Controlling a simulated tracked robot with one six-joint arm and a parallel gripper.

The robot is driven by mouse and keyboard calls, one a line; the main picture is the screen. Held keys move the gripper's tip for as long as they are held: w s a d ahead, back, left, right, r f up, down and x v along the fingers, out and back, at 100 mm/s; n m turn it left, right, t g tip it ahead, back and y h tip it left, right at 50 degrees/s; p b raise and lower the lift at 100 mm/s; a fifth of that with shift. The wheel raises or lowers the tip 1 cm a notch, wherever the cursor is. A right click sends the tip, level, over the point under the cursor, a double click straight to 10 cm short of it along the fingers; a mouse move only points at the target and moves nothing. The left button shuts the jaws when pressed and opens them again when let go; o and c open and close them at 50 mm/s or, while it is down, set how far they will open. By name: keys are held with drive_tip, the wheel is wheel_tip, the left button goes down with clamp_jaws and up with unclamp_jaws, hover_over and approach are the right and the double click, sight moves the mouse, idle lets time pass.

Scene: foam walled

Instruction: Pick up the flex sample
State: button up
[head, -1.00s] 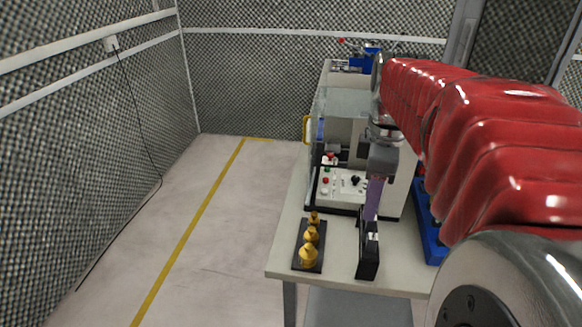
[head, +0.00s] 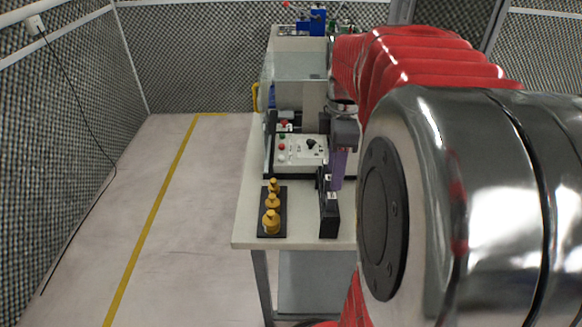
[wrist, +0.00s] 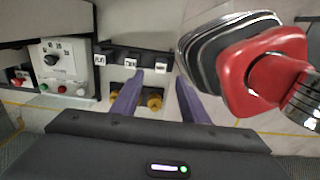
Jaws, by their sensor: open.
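My gripper (wrist: 159,76) is open, its two purple fingers apart. In the head view my gripper (head: 338,172) hangs at the black rack (head: 329,215) near the table's front edge; part of the rack is hidden behind it. In the wrist view the rack (wrist: 118,53) lies past the fingertips and carries several white labels, too small to read surely. One label (wrist: 162,68) shows between the fingertips. I cannot make out which piece is the flex sample, nor whether the fingers touch the rack.
Yellow knobbed weights (head: 271,220) stand on a dark plate left of the rack. A control panel (head: 300,150) with buttons and a dial sits behind, on the machine. The table (head: 250,240) ends just in front. Clear floor (head: 190,220) lies to the left.

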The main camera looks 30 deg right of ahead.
sight(332, 196)
drive_tip(key=shift+f, duration=2)
drive_tip(key=shift+s+f, duration=0.1)
drive_tip(key=shift+f, duration=2.5)
drive_tip(key=shift+c, duration=0.2)
clamp_jaws()
